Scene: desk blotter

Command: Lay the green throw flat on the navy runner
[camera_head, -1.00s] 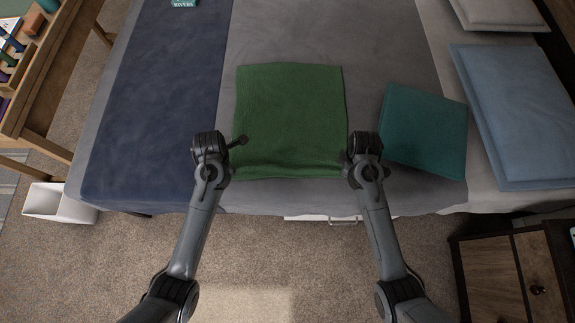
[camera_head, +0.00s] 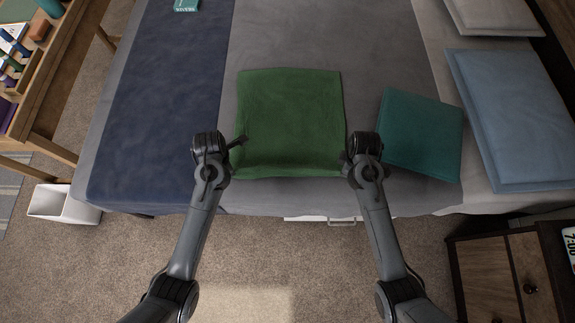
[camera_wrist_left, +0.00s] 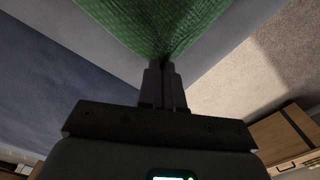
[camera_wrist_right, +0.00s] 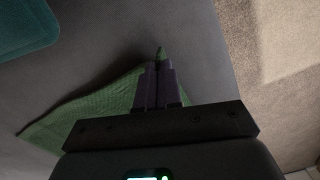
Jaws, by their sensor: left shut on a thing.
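The green throw (camera_head: 291,115) lies on the grey bed cover, right of the navy runner (camera_head: 160,95), with a grey strip between them. Its near edge looks slightly raised and curved between my grippers. My left gripper (camera_head: 240,140) is shut on the throw's near left corner; the cloth gathers at the fingertips in the left wrist view (camera_wrist_left: 165,62). My right gripper (camera_head: 346,157) is at the near right corner. In the right wrist view its fingers (camera_wrist_right: 158,65) are close together with a bit of green cloth between the tips. The runner is flat and largely bare.
A teal cushion (camera_head: 420,133) lies close to the right of the throw. Blue (camera_head: 525,120) and pale (camera_head: 495,15) pillows are farther right. A teal book (camera_head: 187,5) lies at the runner's far end. A white bin (camera_head: 62,204) stands on the floor at left.

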